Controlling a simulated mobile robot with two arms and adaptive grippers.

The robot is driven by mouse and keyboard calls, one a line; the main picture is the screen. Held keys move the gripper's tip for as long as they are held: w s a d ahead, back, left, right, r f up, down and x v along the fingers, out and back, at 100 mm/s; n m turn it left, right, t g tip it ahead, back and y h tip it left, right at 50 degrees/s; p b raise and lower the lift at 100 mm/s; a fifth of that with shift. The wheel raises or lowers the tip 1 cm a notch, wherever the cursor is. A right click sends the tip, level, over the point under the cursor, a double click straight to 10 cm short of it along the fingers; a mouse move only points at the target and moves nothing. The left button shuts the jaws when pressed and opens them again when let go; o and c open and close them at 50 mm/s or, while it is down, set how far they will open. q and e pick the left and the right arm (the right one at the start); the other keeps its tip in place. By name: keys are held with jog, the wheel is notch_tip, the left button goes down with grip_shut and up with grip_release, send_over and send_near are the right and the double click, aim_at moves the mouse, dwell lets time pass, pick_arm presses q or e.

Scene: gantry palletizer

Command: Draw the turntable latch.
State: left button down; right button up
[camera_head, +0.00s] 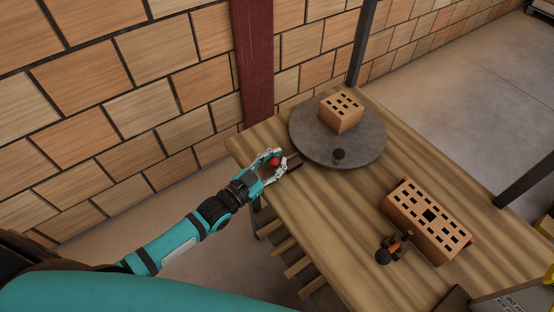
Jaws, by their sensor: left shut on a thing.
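The turntable (365,145) is a round grey disc on the wooden table. A brick with holes (341,111) stands on it, and a dark knob (339,155) rises near its front rim. My left gripper (275,162) is at the table's left edge, shut on a red knob (276,161), which I take to be the turntable latch. The fingers partly hide the knob. A thin dark bar (294,167) lies beside the fingertips, between them and the disc. My right gripper is not in view.
A larger brick with holes (428,221) lies on the table (330,215) at the right. A black and orange clamp-like item (393,248) is in front of it. A red post (254,60) and a dark post (362,45) stand behind the table. The table's middle is clear.

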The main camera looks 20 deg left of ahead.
aim_at(268, 175)
pick_arm(q)
jog(key=shift+s+f, duration=0.1)
jog(key=shift+f, duration=0.05)
jog(key=shift+p+v, duration=0.6)
jog(key=shift+v, duration=0.35)
jog(key=shift+f, duration=0.35)
jog(key=c, duration=1.9)
grip_release()
jog(key=shift+a, duration=0.15)
jog(key=o, duration=0.7)
jog(key=shift+s+a+r, duration=0.4)
jog(key=shift+s+a, duration=0.05)
jog(key=shift+s, duration=0.15)
jog(key=shift+o, duration=0.9)
jog(key=shift+w, duration=0.1)
jog(key=shift+w+d, duration=0.15)
jog(key=shift+w, duration=0.1)
jog(key=v, duration=1.2)
